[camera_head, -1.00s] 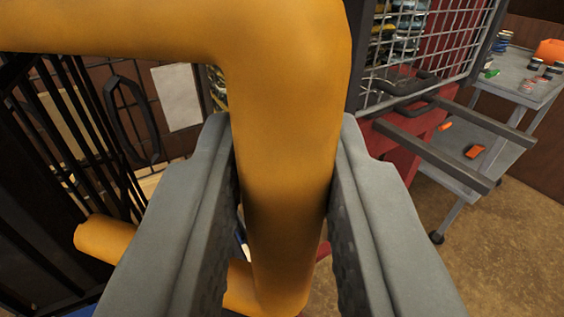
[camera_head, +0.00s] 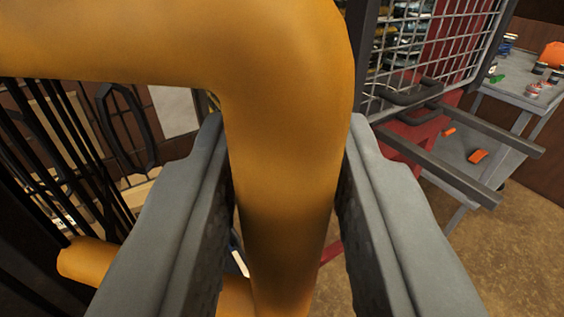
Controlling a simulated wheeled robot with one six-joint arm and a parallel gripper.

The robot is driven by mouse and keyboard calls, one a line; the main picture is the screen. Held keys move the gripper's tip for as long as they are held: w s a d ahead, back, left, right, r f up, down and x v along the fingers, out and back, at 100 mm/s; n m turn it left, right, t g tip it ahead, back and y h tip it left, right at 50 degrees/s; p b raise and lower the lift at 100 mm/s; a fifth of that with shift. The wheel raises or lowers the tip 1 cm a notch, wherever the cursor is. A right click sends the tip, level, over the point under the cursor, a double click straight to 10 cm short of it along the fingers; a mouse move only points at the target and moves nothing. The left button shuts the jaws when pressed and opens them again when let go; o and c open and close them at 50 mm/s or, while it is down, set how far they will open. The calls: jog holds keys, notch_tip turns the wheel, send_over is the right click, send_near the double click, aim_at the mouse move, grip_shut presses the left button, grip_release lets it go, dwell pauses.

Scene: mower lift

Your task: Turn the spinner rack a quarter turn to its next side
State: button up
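A thick orange-yellow handle bar (camera_head: 290,150) fills the middle of the view. It comes in from the upper left, bends downward between my fingers, and returns at the lower left. There its lower end meets a dark frame with black upright bars (camera_head: 75,150), which looks like the spinner rack. My gripper (camera_head: 284,165) has one grey finger on each side of the upright part of the bar. Both fingers appear to press on it. The bar hides much of what lies beyond, and most of the rack is out of view.
A wire-mesh panel (camera_head: 440,45) with dark handles stands at the right beside a red cabinet (camera_head: 405,135). Two dark prongs (camera_head: 460,165) stick out to the right. A grey cart (camera_head: 520,90) holds cans and orange items. Brown floor (camera_head: 500,250) is open at the lower right.

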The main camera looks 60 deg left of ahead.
jog(key=shift+o, duration=1.2)
jog(key=shift+w+a+f, duration=0.1)
jog(key=shift+f, duration=0.05)
jog(key=v, duration=1.7)
jog(key=shift+d, duration=0.25)
jog(key=shift+d, duration=0.1)
